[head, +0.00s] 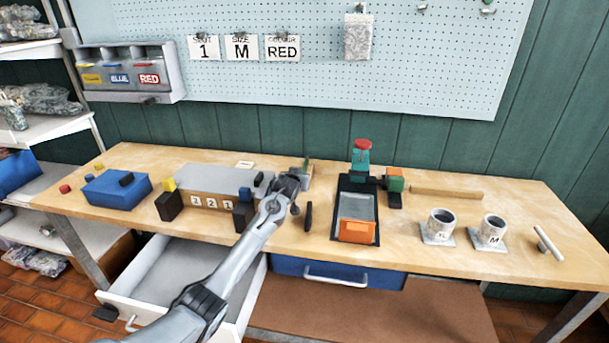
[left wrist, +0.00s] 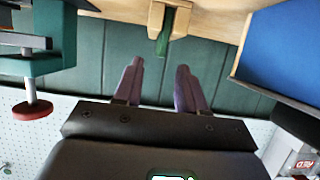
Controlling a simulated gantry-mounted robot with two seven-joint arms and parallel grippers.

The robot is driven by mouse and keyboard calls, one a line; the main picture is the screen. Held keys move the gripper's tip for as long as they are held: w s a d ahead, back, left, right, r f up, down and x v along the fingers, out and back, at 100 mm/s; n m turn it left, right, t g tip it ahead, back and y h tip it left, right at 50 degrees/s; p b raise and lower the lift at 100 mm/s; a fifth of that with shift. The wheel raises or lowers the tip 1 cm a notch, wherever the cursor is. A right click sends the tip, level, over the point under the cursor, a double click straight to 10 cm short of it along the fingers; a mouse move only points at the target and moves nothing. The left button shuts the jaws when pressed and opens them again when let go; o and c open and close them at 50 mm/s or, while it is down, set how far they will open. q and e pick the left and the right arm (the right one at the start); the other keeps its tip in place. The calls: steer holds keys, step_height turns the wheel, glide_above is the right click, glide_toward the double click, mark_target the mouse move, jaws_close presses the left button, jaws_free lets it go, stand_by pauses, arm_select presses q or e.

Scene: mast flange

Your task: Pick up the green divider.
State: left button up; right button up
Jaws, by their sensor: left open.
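The green divider (head: 306,164) stands upright in a small holder (head: 306,180) near the back middle of the bench. In the left wrist view the green divider (left wrist: 165,38) sticks out of a wooden block (left wrist: 207,22). My left gripper (head: 287,186) is just in front of and left of the divider in the head view. Its two purple fingers are apart and empty in the left wrist view (left wrist: 160,67), pointing toward the divider, which lies beyond the tips in line with the gap. No contact shows. My right gripper is out of view.
A grey-topped box with number tiles (head: 205,201) stands left of my gripper. A black tray with an orange bin (head: 357,231) and a red-topped clamp (head: 362,146) stand right. A dark upright piece (head: 308,216) is close by. A white drawer (head: 190,262) hangs open below.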

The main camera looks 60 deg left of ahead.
mark_target(302, 171)
arm_select(q)
steer(key=shift+x, duration=0.9)
steer(key=shift+w+a+f+b, duration=0.15)
steer(key=shift+w+a+b, duration=0.1)
steer(key=shift+b, duration=0.1)
steer(key=shift+w+a+f+b, duration=0.3)
steer(key=shift+w+a+b, duration=0.05)
steer(key=shift+a+b, duration=0.1)
steer(key=b+x, duration=0.1)
steer(key=x, duration=0.1)
steer(key=shift+w+a, duration=0.2)
steer(key=shift+a, duration=0.1)
steer(key=shift+w+a+f+b, duration=0.15)
steer(key=shift+w+a+b, duration=0.15)
steer(key=shift+w+a, duration=0.05)
jaws_close()
